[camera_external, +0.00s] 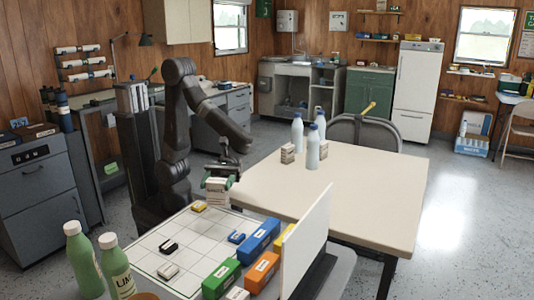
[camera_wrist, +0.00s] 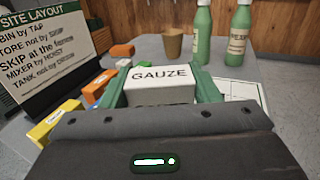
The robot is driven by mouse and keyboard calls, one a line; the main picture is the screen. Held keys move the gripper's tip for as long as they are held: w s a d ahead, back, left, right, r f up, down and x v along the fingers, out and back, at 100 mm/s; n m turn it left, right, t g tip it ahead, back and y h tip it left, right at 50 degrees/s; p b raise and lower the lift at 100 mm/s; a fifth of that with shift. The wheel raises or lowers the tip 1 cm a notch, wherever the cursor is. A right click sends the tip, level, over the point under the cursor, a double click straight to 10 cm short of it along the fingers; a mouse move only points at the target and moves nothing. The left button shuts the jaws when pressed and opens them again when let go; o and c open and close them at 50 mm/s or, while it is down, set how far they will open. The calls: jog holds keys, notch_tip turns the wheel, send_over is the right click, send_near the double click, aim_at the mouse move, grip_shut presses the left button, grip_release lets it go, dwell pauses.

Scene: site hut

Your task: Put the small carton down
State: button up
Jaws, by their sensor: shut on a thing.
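My gripper (camera_external: 222,178) is shut on a small white carton (camera_external: 216,194). In the wrist view the carton (camera_wrist: 160,88) reads "GAUZE" and sits between the two green fingers of my gripper (camera_wrist: 160,95). In the external view the carton hangs near the far edge of the gridded white board (camera_external: 190,243), close to the corner of the cream table (camera_external: 370,190). I cannot tell its exact height or whether it touches anything below.
Blue, orange and green blocks (camera_external: 258,240) line the board's right side, beside an upright white panel (camera_external: 306,245). Green bottles (camera_external: 82,258) stand at the near left.

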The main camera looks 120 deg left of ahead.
aim_at(219, 206)
notch_tip(219, 206, down, 8)
jog(key=shift+b, duration=0.65)
jog(key=shift+f+b, duration=0.2)
jog(key=shift+b, duration=0.1)
jog(key=o, duration=1)
jog(key=shift+r, duration=0.1)
jog(key=shift+r+p, duration=0.15)
jog(key=shift+p, duration=0.2)
jog(key=v, duration=1.2)
jog(key=c, duration=0.5)
